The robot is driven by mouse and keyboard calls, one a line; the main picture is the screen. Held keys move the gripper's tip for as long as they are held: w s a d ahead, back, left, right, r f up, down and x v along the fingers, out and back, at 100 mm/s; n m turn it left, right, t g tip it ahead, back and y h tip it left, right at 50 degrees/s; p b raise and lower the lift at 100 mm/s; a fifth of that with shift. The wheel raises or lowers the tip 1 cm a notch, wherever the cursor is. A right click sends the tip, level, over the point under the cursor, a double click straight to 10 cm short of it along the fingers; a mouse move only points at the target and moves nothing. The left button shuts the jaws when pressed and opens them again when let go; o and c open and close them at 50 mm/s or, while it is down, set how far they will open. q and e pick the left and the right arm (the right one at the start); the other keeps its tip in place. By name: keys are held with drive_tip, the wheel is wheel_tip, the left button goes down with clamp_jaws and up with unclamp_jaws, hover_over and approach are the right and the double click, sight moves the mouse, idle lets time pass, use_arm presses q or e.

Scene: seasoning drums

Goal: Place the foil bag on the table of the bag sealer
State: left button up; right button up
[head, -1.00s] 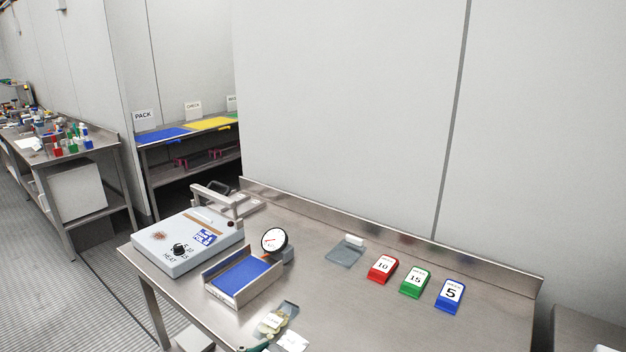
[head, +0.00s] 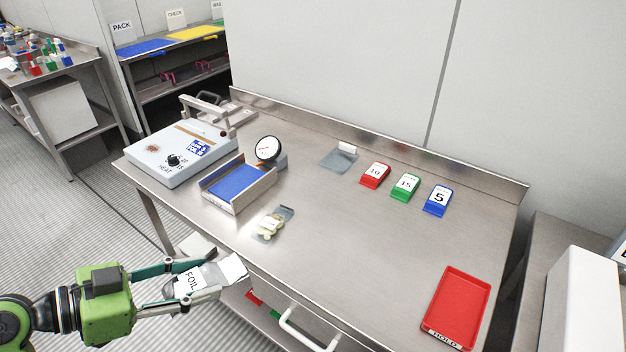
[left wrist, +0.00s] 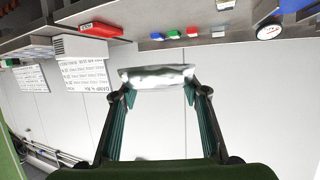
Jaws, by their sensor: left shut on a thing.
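The foil bag (head: 192,284) is silvery with a label reading FOIL. My left gripper (head: 212,277) is shut on it and holds it in front of the table's front edge at the lower left. The bag also shows between the fingers in the left wrist view (left wrist: 158,77). The bag sealer (head: 180,151) is a pale grey box with a HEAT knob and a raised lever arm, at the table's left end. In front of it to the right is a tray with a blue pad (head: 240,184). My right gripper is not in view.
A round dial (head: 268,149) stands by the blue pad. A clear packet with pale pieces (head: 270,225) lies on the table. Red, green and blue number blocks (head: 405,187) stand toward the back. A red HOLD tray (head: 461,303) is at the right. The table's middle is clear.

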use_arm(q)
drive_tip(key=w+d+f+n+t+y, duration=0.1)
drive_tip(key=w+d+f, duration=0.1)
drive_tip(key=w+d, duration=0.2)
drive_tip(key=w+d+f+n+t+y, duration=0.2)
drive_tip(key=w+d+f, duration=0.1)
drive_tip(key=d, duration=0.6)
drive_tip(key=shift+w+f+n, duration=0.15)
drive_tip(key=shift+w+n, duration=0.15)
drive_tip(key=shift+w, duration=0.55)
drive_tip(key=shift+w, duration=0.1)
